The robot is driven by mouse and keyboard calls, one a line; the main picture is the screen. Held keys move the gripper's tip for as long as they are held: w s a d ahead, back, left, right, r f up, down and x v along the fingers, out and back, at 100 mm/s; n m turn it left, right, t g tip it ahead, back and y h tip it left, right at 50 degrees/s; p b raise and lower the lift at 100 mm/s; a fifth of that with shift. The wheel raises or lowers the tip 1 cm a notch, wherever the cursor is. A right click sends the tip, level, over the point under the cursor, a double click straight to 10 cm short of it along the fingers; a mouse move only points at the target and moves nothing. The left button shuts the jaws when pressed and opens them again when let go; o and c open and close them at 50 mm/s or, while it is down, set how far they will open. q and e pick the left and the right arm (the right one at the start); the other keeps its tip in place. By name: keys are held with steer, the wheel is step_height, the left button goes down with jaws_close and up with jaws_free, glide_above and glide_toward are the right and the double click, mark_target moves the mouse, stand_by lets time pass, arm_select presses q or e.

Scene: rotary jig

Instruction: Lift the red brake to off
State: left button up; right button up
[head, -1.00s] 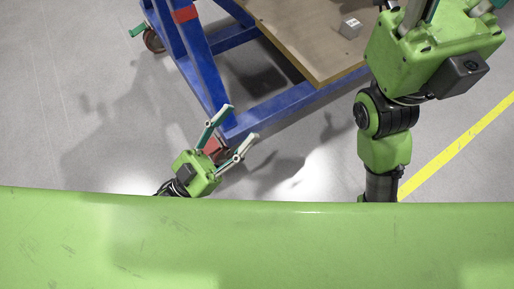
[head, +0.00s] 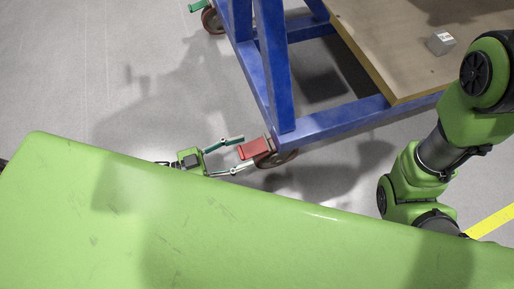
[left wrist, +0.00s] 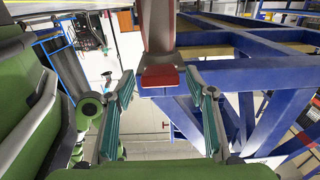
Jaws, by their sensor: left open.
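The red brake (head: 253,148) is a flat red pedal on the caster at the near corner of the blue frame. In the left wrist view the red brake (left wrist: 161,76) shows straight ahead, between the fingertips. My left gripper (head: 245,152) is open, with one finger along each side of the pedal's near end. In the left wrist view the two fingers of the left gripper (left wrist: 160,74) stand wide apart. I cannot tell whether either finger touches the pedal. My right gripper is out of view; only links of that arm show at the right.
The blue frame (head: 335,122) of the jig stands over the brake and carries a brown board (head: 400,65). A small grey block (head: 440,43) sits on the board. Another caster with a green pedal (head: 197,6) is at the far left corner. The grey floor at left is clear.

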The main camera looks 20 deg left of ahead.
mark_target(251, 149)
arm_select(q)
steer(key=b+x, duration=0.1)
steer(key=x, duration=0.4)
steer(key=shift+d, duration=0.1)
steer(key=shift+w, duration=0.1)
jaws_close()
